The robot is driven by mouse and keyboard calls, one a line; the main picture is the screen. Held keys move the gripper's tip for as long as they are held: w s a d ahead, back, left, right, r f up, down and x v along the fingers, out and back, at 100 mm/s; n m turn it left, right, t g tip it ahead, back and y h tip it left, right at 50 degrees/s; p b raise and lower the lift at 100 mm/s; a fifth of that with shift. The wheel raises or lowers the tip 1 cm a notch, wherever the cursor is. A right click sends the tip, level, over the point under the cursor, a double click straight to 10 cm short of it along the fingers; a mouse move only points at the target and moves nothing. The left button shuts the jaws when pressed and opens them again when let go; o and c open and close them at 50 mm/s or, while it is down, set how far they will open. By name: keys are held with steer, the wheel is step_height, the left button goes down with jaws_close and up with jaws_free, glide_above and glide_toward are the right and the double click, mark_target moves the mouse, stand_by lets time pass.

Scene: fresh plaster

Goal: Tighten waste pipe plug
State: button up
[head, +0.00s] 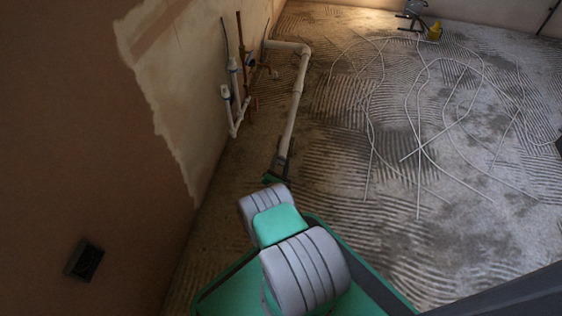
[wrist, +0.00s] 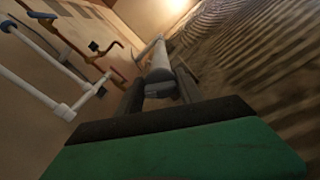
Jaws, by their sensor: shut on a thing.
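The white waste pipe (head: 294,105) runs from the wall corner along the floor towards me. It also shows in the wrist view (wrist: 158,58). At its near end is the dark grey plug (wrist: 159,89), between the two dark fingers of my gripper (wrist: 160,90). The gripper is shut on the plug, one finger on each side. In the head view my gripper (head: 280,164) is at the pipe's near end, and the plug is too small to make out there. The seating of the plug on the pipe is hard to see.
Thin white and copper pipes (head: 236,105) stand against the wall at left, close beside my gripper. Loose pale cable (head: 415,140) lies over the ridged floor at right. A dark wall box (head: 84,260) is at lower left.

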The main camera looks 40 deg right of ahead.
steer(key=m, duration=0.6)
steer(key=shift+w+d+r, duration=0.1)
steer(key=m, duration=0.5)
steer(key=shift+m, duration=0.4)
steer(key=shift+f, duration=0.2)
steer(key=o, duration=1.3)
steer(key=shift+s, duration=0.2)
